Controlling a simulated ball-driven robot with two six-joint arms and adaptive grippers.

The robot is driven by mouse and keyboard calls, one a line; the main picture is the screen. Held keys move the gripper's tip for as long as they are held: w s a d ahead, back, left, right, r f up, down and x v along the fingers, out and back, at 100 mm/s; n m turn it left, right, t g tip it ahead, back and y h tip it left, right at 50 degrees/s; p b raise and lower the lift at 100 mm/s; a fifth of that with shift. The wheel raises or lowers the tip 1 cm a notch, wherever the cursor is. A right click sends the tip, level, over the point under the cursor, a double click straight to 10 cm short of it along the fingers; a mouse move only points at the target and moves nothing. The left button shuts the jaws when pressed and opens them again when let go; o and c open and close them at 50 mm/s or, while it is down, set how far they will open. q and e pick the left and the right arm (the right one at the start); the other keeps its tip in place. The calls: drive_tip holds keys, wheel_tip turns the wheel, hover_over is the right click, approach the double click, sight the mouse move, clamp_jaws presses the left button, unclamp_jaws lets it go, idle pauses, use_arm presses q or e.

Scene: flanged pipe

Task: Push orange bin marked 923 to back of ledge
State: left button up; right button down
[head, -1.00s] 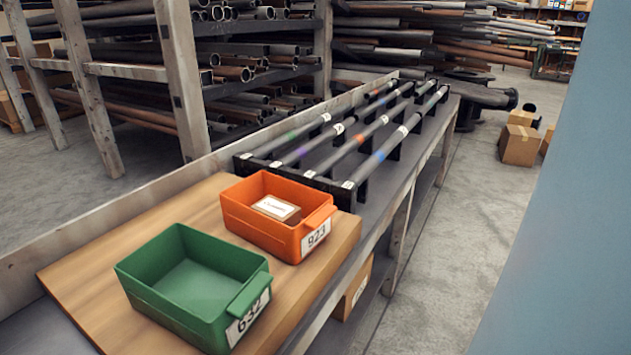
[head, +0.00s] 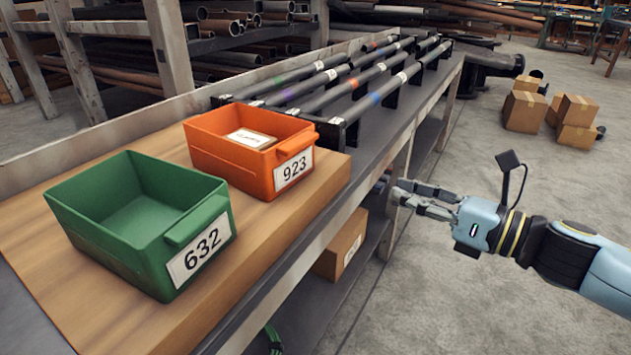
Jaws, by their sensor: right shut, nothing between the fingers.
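The orange bin (head: 228,165) marked 923 sits on a wooden board (head: 300,218), its label facing the front edge. A small labelled box (head: 250,139) lies inside it. The ledge's raised back edge (head: 75,147) runs behind the bin, with a strip of bare board between them. My right gripper (head: 397,192) is shut and empty. It is in front of the bench, to the right of the orange bin and apart from it, pointing left. My left gripper is not in view.
A green bin (head: 120,235) marked 632 stands on the board to the left of the orange bin. Black racks holding several pipes (head: 345,90) stand to the right. A cardboard box (head: 340,245) is on the lower shelf. The aisle floor (head: 470,290) is open.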

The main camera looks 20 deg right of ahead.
sight(297, 155)
drive_tip(key=w+a+r+n, duration=0.1)
drive_tip(key=w+a, duration=0.2)
drive_tip(key=w+a+r+n+y+p, duration=0.1)
drive_tip(key=w+a+n, duration=0.1)
drive_tip(key=w+a, duration=0.1)
drive_tip(key=w+a+r+n+y+p, duration=0.1)
drive_tip(key=w+a, duration=0.2)
drive_tip(key=a, duration=0.2)
drive_tip(key=shift+w+r+n+g, duration=0.1)
drive_tip(key=shift+r+n+g, duration=0.2)
drive_tip(key=shift+n+g, duration=0.1)
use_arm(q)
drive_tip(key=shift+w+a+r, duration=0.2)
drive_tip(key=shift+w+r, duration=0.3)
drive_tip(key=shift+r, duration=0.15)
use_arm(e)
drive_tip(key=shift+w+a, duration=0.45)
drive_tip(key=shift+w, duration=0.05)
